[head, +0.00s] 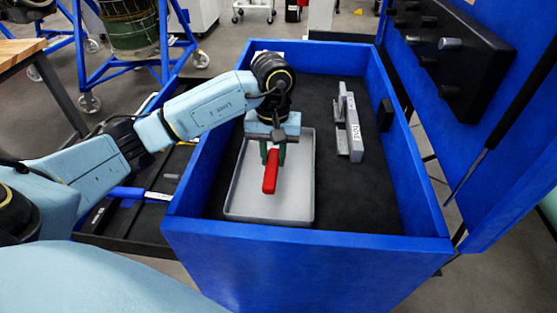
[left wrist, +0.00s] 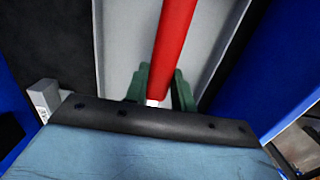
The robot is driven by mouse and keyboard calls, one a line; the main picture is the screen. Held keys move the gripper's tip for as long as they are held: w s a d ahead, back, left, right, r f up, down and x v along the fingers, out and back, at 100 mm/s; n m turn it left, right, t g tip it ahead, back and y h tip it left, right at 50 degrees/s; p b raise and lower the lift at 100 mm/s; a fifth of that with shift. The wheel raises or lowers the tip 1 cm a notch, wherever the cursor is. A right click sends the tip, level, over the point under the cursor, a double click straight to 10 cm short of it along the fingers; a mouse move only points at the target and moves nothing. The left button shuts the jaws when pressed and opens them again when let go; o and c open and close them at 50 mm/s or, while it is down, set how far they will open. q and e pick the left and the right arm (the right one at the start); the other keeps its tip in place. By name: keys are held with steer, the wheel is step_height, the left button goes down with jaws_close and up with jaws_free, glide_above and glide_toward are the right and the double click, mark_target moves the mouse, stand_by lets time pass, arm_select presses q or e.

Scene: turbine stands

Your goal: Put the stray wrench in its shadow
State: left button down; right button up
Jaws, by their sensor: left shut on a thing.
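My left gripper (head: 271,155) is over the grey tray (head: 298,205) inside the blue cart, with its green fingers shut on a red-handled tool (head: 270,172). The red handle points toward the near side of the tray. In the left wrist view the red handle (left wrist: 172,45) runs away from between the green fingers (left wrist: 158,92), with a short bright metal part at the grip. The rest of the tool is hidden, so I cannot tell whether it is a wrench. No wrench-shaped shadow is clearly visible. My right gripper is out of view.
Grey metal pieces with white labels (head: 350,128) stand right of the tray on the cart's dark floor. Raised blue walls (head: 300,237) surround it. A dark drawer (head: 125,222) at left holds a blue-handled tool (head: 128,193). A blue panel rises at right.

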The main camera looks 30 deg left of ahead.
mark_target(274, 154)
arm_select(q)
steer(key=shift+f, duration=3.15)
steer(key=c, duration=1.2)
jaws_free()
steer(key=shift+o, duration=0.2)
steer(key=r, duration=1.2)
steer(key=shift+w+a+r, duration=0.1)
steer(key=shift+w+a, duration=0.05)
steer(key=shift+w, duration=0.25)
steer(key=shift+r, duration=0.1)
